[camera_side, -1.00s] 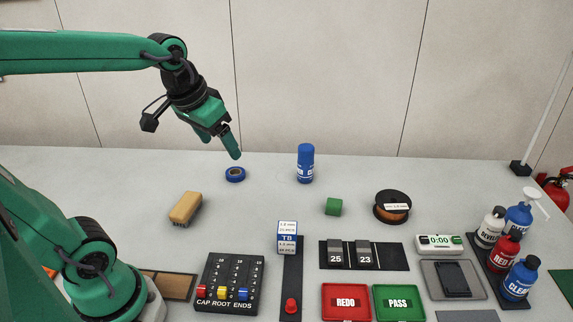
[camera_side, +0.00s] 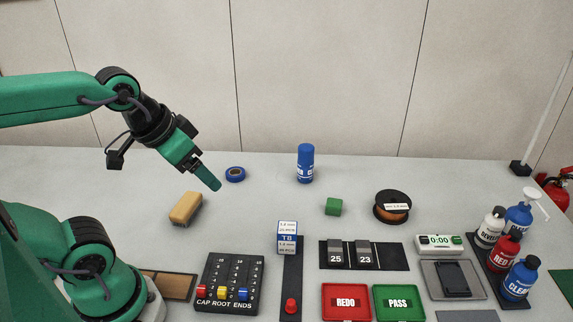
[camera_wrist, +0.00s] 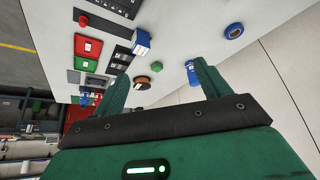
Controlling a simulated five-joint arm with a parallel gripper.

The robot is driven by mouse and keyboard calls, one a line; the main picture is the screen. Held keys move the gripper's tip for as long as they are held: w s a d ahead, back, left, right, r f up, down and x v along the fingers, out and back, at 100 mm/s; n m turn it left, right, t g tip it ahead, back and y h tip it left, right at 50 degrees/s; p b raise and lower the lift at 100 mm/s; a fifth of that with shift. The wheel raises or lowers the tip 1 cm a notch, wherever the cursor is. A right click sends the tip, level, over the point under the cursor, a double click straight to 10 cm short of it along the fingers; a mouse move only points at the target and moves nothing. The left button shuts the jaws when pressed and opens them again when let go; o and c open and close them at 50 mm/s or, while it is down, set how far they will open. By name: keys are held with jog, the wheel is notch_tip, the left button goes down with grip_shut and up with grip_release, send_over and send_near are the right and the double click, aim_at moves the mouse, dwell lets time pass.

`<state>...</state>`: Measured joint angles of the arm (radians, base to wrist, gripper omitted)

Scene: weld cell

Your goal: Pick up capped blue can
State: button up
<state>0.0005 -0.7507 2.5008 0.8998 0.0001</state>
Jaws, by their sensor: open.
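The capped blue can (camera_side: 305,164) stands upright at the back middle of the table in the side view. In the wrist view the blue can (camera_wrist: 193,76) shows just past one fingertip, partly hidden behind that finger. My gripper (camera_side: 211,182) is in the air to the left of the can, above the table near the brush and the tape roll. In the wrist view my gripper (camera_wrist: 160,80) has its two fingers spread well apart with nothing between them that it holds.
A blue tape roll (camera_side: 235,174) and a tan brush (camera_side: 186,208) lie left of the can. A green cube (camera_side: 333,207) and a dark spool (camera_side: 392,206) are to its right front. A box (camera_side: 288,237) stands nearer. Several bottles (camera_side: 507,245) stand at right.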

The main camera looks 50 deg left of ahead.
jog(key=shift+c, duration=0.5)
jog(key=w+a+r+g, duration=0.1)
jog(key=w+r, duration=0.4)
jog(key=w, duration=0.5)
jog(key=m+g, duration=0.3)
jog(key=g, duration=0.1)
send_over(306, 147)
notch_tip(306, 147, down, 15)
jog(key=shift+s+d+r, duration=0.1)
jog(key=shift+d+r, duration=0.05)
jog(key=shift+r, duration=0.05)
jog(key=shift+w+a+f+m, duration=0.2)
jog(key=shift+w+f+m, duration=0.1)
jog(key=shift+f, duration=0.15)
jog(key=shift+s+f, duration=0.1)
jog(key=shift+f, duration=3.8)
